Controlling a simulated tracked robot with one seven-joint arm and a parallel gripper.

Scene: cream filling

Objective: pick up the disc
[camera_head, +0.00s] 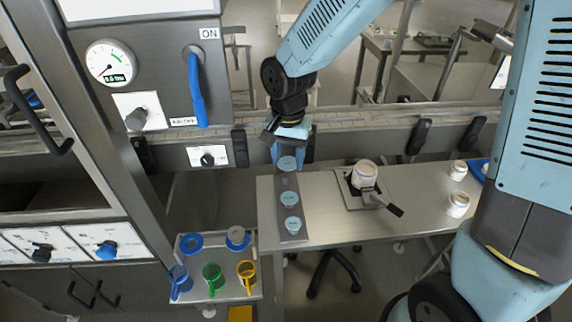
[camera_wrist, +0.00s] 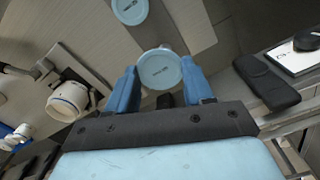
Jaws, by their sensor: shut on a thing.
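My gripper (camera_head: 291,148) is at the far end of a narrow grey strip (camera_head: 302,232) on the metal table. Its blue fingers are shut on a pale blue disc (camera_head: 288,163), one on each side. In the wrist view the disc (camera_wrist: 160,70) sits between the two fingertips (camera_wrist: 161,78), its round face with small lettering toward the camera. I cannot tell whether it still touches the strip. Two similar discs lie along the strip, a middle one (camera_head: 289,198) and a near one (camera_head: 292,224). One of them also shows in the wrist view (camera_wrist: 130,10).
A white jar (camera_head: 364,173) stands in a fixture with a black-handled lever (camera_head: 385,204), right of the strip. White jars (camera_head: 458,205) stand farther right. A tray (camera_head: 244,289) at lower left holds coloured mugs. A grey rail with black handles (camera_head: 419,136) runs behind the table.

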